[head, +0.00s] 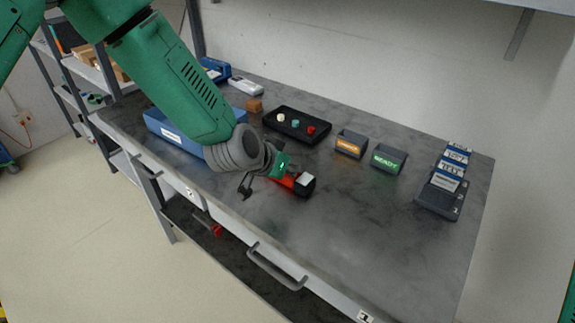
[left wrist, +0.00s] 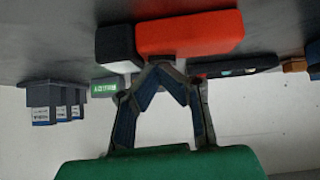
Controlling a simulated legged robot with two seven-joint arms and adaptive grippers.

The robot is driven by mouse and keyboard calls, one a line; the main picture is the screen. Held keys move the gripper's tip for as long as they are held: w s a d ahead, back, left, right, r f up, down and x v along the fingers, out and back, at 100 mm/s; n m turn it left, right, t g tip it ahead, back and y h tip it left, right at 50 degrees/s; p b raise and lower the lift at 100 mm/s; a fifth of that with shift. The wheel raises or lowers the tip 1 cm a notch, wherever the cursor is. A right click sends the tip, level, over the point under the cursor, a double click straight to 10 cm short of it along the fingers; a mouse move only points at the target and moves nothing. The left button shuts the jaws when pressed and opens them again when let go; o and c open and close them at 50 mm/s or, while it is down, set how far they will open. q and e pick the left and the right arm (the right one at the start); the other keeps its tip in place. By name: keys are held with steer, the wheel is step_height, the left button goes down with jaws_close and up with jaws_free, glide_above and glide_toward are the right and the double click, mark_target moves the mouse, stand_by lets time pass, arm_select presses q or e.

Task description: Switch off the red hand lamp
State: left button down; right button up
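The red hand lamp (head: 303,187) lies on the grey table near its front edge, with a black head and a white face. It also shows in the left wrist view (left wrist: 190,33), just beyond the fingertips. My left gripper (left wrist: 160,68) has its fingertips together, with nothing visible between them. In the head view, my left gripper (head: 268,178) is at the lamp's left end and hides part of it. I cannot tell whether the fingertips touch the lamp. The switch is not clear, and I cannot tell whether the lamp is lit. My right gripper is out of view.
Behind the lamp is a black tray (head: 272,126) with coloured knobs. Two small bins, orange-labelled (head: 349,148) and green-labelled (head: 387,162), stand to its right. A dark labelled device (head: 436,202) is farther right. A blue box (head: 165,122) is partly behind my arm. The right front tabletop is clear.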

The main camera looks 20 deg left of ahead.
arm_select(q)
steer(key=shift+s+d+f, duration=0.1)
steer(key=shift+s+f, duration=0.35)
steer(key=shift+f, duration=0.1)
steer(key=shift+w+a+r, duration=0.1)
steer(key=shift+w+a, duration=0.15)
steer(key=shift+a, duration=0.55)
